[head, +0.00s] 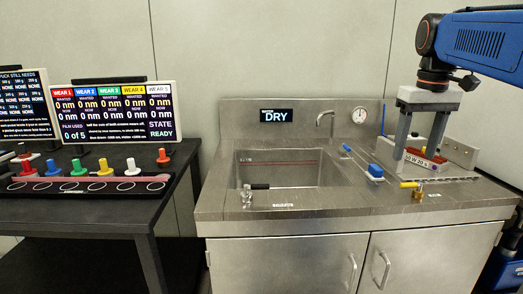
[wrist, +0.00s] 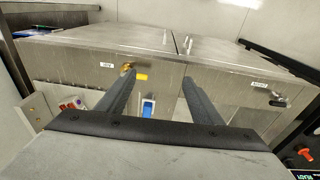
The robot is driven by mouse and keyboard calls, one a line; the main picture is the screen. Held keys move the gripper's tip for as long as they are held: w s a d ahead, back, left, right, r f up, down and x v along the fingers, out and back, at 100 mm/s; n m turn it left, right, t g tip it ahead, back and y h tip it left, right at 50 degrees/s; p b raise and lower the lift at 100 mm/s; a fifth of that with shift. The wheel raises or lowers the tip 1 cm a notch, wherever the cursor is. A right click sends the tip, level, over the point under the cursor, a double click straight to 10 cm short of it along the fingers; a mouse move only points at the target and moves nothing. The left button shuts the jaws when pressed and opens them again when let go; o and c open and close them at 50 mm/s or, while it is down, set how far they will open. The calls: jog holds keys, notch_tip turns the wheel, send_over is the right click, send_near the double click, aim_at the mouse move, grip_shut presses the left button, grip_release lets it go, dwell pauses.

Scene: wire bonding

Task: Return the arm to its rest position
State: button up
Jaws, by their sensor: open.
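My gripper (head: 418,150) hangs from my blue arm at the right of the head view, pointing down over the right end of the steel counter. Its two grey fingers are apart. A red and white block labelled "50 W 20 s" (head: 420,160) shows by the fingertips; whether they touch it is unclear. In the wrist view my gripper (wrist: 158,76) has its fingers spread, with no object visibly held.
The steel sink unit (head: 222,205) has a basin, faucet (head: 326,122), dial (head: 359,116), blue-handled tool (head: 375,170) and yellow-handled valve (head: 418,192). A black table (head: 120,222) at left carries display screens (head: 115,112) and several coloured knobs. A wall stands close behind.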

jog(key=s+a+f+t, duration=0.1)
jog(key=s+a+f, duration=0.3)
jog(key=s+f, duration=0.6)
jog(key=s+a+f+t, duration=0.2)
jog(key=s+a+f, duration=0.3)
jog(key=s+f, duration=0.5)
notch_tip(320, 180, down, 7)
jog(key=shift+s+f+t, duration=0.15)
jog(key=shift+t, duration=0.15)
